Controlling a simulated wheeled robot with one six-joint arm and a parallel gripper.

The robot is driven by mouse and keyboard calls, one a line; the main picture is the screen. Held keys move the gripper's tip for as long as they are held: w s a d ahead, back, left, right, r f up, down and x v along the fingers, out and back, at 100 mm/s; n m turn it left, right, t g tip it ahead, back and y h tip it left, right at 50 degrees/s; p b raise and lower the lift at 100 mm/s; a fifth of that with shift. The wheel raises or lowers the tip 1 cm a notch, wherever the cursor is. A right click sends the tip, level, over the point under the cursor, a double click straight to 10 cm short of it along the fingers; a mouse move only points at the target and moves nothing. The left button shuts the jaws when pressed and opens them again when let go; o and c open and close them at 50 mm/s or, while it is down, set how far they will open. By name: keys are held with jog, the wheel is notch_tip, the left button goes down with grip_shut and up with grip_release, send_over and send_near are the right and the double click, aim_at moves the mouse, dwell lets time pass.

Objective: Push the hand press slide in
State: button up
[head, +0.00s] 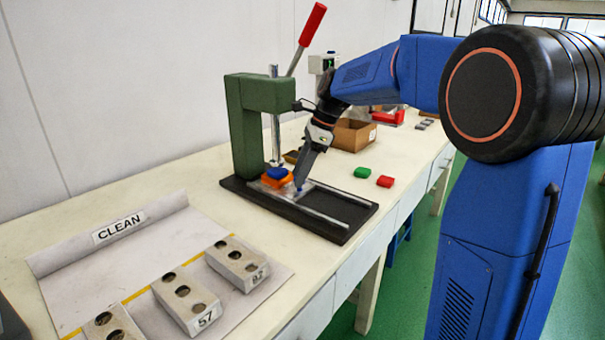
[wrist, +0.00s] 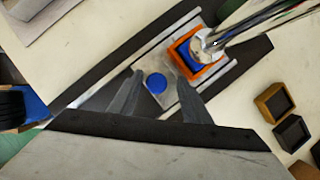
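The hand press (head: 248,115) is green with a raised red lever (head: 311,25). Its slide (head: 307,192) is a grey metal plate between rails on a black base (head: 285,208). An orange mould (head: 276,179) with a blue filling sits on the slide under the ram; it also shows in the wrist view (wrist: 212,70). A round blue knob (wrist: 155,83) stands on the slide's near end. My gripper (wrist: 159,76) points down at the knob, with a finger on either side and gaps visible. It looks open. In the head view my gripper (head: 298,186) hides most of the knob.
A cardboard box (head: 353,135) stands behind. A mat labelled CLEAN (head: 130,260) with grey numbered moulds lies at the front left. The rails' near end is empty.

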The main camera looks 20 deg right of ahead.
jog(key=shift+r, duration=0.1)
jog(key=v, duration=1.7)
jog(key=shift+s+r, duration=0.1)
jog(key=s+f+n+t+h, duration=0.1)
jog(key=s+f+n, duration=0.5)
jog(key=s, duration=0.5)
jog(key=s+d+f+n+t+h, duration=0.1)
jog(key=s+f+n+h, duration=0.1)
jog(key=s+f+n, duration=0.5)
jog(key=s+f+n+t+h, duration=0.1)
jog(key=s+f+n, duration=0.5)
jog(key=s+f, duration=0.6)
jog(key=s+t, duration=0.1)
jog(key=s, duration=0.4)
jog(key=shift+d+f+n+h, duration=0.3)
jog(key=shift+d+n, duration=0.05)
jog(key=shift+n, duration=0.05)
